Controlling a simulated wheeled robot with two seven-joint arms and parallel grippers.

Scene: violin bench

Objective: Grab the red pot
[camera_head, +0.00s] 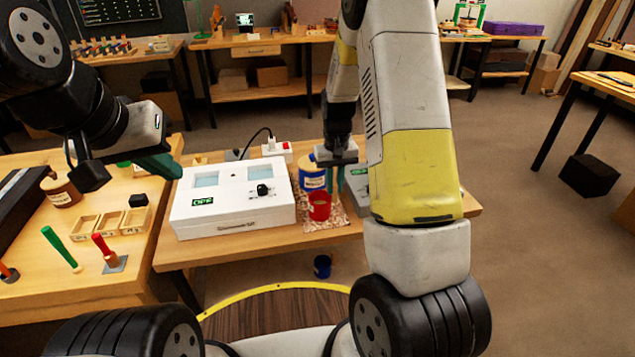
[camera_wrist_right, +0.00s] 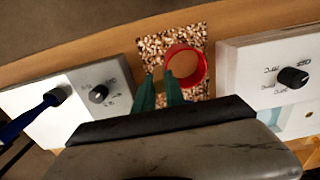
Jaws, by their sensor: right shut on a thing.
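The red pot (camera_head: 319,206) stands upright on a speckled mat (camera_head: 338,216) on the middle bench, just right of the white box with the green label. In the right wrist view the red pot (camera_wrist_right: 186,66) shows from above, with a tan inside. My right gripper (camera_head: 335,180) points down at it. Its green fingers (camera_wrist_right: 161,84) reach the pot's left side in the wrist view, a narrow gap between them. It is shut on the pot's side; the exact contact is hard to see. My left gripper (camera_head: 165,165) is over the left bench, away from the pot; its opening is unclear.
A white box (camera_head: 235,205) stands left of the pot and a second device (camera_head: 357,184) right of it. A blue can (camera_head: 312,178) is close behind. Small wooden trays (camera_head: 108,226) and tools occupy the left bench.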

